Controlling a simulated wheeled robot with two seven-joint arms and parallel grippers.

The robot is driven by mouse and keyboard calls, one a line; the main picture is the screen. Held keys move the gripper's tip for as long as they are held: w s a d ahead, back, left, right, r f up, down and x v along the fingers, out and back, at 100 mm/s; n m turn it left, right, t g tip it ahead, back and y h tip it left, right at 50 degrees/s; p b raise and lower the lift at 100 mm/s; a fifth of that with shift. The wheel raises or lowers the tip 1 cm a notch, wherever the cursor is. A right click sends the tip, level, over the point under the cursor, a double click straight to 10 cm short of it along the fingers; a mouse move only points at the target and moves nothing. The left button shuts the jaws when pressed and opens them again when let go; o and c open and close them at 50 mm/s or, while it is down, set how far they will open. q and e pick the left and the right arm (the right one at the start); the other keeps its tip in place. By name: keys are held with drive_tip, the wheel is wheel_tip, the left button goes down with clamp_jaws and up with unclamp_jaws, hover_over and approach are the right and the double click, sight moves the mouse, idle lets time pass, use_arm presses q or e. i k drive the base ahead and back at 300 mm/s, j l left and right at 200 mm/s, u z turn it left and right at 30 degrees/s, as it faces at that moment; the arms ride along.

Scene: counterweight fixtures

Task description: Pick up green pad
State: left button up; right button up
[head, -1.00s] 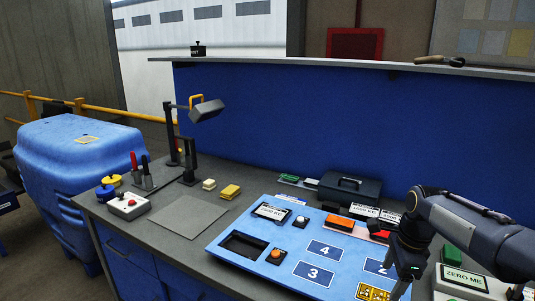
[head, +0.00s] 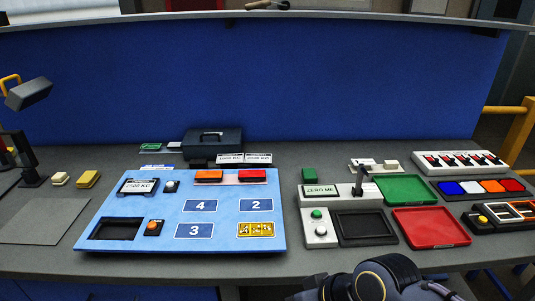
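Several green things show in the head view, and I cannot tell for certain which is the green pad. A small flat green piece (head: 151,148) lies at the back of the bench, left of the dark toolbox. A green tray (head: 405,189) lies at right, behind a red tray. A green block (head: 309,174) stands behind the ZERO ME display. An orange pad (head: 208,176) and a red pad (head: 252,175) sit on the blue board. Part of my arm shows at the bottom edge, right of centre. Neither gripper is in view.
The blue board (head: 120,185) has numbered squares and a dark recess. The dark toolbox (head: 212,145) stands behind it. A red tray (head: 430,227), a switch box (head: 459,162) and a strip with coloured pads (head: 481,188) fill the right side. A grey mat (head: 45,220) lies bare at left.

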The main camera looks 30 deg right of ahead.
sight(309, 175)
drive_tip(key=z, duration=1.35)
